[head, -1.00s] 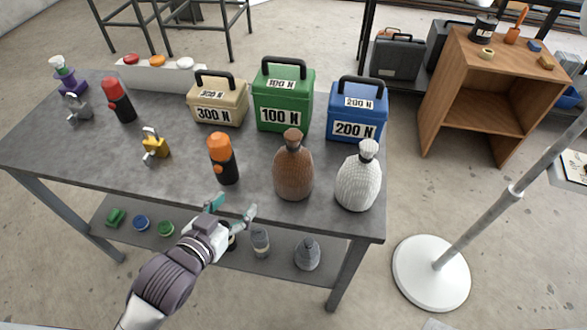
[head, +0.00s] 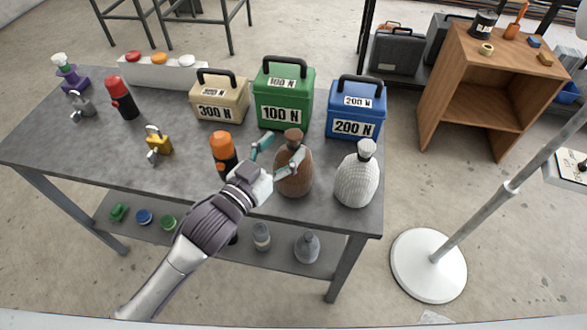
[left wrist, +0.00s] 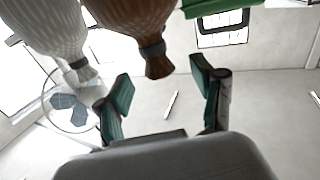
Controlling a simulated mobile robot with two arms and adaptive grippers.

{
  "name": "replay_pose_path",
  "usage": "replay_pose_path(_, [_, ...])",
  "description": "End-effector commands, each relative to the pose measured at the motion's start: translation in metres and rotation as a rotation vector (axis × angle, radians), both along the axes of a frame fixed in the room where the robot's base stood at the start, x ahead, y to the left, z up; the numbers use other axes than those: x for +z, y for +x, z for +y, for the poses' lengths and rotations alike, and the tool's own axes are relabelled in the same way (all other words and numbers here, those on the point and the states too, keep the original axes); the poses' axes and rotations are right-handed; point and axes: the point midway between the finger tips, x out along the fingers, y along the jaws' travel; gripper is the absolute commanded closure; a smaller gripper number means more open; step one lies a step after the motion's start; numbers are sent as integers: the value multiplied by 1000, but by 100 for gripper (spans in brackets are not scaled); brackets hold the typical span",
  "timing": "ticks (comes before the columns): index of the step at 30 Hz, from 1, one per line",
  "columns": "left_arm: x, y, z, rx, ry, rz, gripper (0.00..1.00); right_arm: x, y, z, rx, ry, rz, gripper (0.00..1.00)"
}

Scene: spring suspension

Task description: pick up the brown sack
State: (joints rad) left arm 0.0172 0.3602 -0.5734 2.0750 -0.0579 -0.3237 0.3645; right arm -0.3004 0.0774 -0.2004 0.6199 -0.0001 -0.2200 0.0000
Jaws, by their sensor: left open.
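The brown sack (head: 297,184) stands upright near the front edge of the grey table, its neck tied at the top. In the left wrist view the brown sack (left wrist: 138,14) shows inverted at the top, its neck pointing down between the fingers. My left gripper (head: 279,151) is open, with teal fingertips close to the front left of the sack's upper part. In the left wrist view the fingers of this gripper (left wrist: 160,78) are spread and empty. I cannot tell whether a finger touches the sack. My right gripper is not in view.
A white sack (head: 357,176) stands close right of the brown one. An orange-topped bottle (head: 223,150) stands close left of the gripper. Green (head: 283,100), blue (head: 356,112) and beige (head: 219,99) boxes stand behind. The table's (head: 100,150) front left is mostly clear.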

Motion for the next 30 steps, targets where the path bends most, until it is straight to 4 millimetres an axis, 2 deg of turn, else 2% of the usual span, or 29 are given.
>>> replay_pose_path(3, [4, 16, -13, 0, -2, 1, 32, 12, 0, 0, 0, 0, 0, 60])
replay_pose_path(7, [2, 29, -22, 0, -1, 0, 32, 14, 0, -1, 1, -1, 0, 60])
replay_pose_path(16, [-1, 34, -25, -1, 0, 1, 32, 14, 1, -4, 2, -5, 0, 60])
replay_pose_path(17, [0, 34, -25, -1, 0, 1, 36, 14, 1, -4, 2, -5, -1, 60])
replay_pose_path(28, [0, 34, -25, -1, 1, 1, 97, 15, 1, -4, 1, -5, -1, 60])
replay_pose_path(30, [0, 34, -25, -1, 1, 1, 100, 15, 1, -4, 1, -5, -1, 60])
